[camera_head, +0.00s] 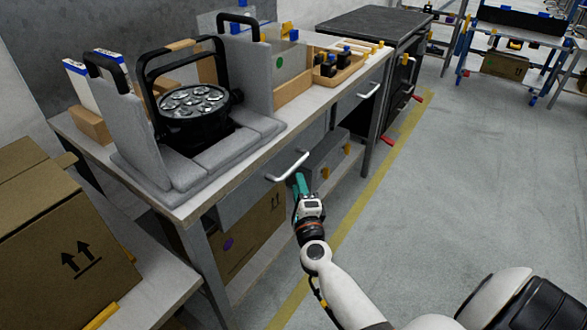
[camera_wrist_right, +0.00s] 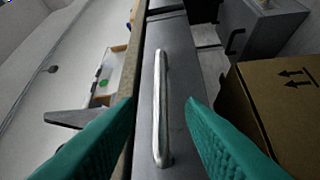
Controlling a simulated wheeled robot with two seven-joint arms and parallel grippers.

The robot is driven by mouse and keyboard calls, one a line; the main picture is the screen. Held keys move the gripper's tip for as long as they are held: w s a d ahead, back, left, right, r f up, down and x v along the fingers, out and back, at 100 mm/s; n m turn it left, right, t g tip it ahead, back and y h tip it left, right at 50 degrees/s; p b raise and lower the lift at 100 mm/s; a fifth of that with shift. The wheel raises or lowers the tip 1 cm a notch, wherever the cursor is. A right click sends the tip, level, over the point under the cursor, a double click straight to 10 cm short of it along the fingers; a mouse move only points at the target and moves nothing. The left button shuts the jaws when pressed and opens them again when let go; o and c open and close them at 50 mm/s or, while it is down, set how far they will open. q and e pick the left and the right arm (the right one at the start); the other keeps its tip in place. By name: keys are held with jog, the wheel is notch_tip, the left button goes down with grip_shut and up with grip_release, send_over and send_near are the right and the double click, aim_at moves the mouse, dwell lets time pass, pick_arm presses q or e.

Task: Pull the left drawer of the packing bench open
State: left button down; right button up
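The packing bench (camera_head: 262,145) has a grey left drawer (camera_head: 243,203) under its top, and its front looks flush with the bench. The drawer's pale bar handle (camera_head: 287,166) shows in the right wrist view as a long silver bar (camera_wrist_right: 161,120). My right gripper (camera_head: 299,178) has teal fingers and is just in front of the handle. In the right wrist view the fingers (camera_wrist_right: 160,103) are apart, one on each side of the bar, with visible gaps. I cannot tell whether the tips reach past the bar. My left gripper is not in view.
A black par can (camera_head: 192,100) sits in grey foam on the bench. A second drawer handle (camera_head: 369,90) is further right. Cardboard boxes stand at left (camera_head: 65,235) and below the drawer (camera_head: 250,240). The floor (camera_head: 460,170) to the right is clear.

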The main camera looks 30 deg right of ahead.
aim_at(294, 165)
jog(key=x, duration=0.7)
jog(key=shift+w+d, duration=0.1)
jog(key=shift+w, duration=0.1)
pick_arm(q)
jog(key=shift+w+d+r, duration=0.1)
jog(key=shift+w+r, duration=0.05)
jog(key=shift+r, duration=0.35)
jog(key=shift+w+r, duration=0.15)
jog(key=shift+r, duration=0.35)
pick_arm(e)
grip_shut()
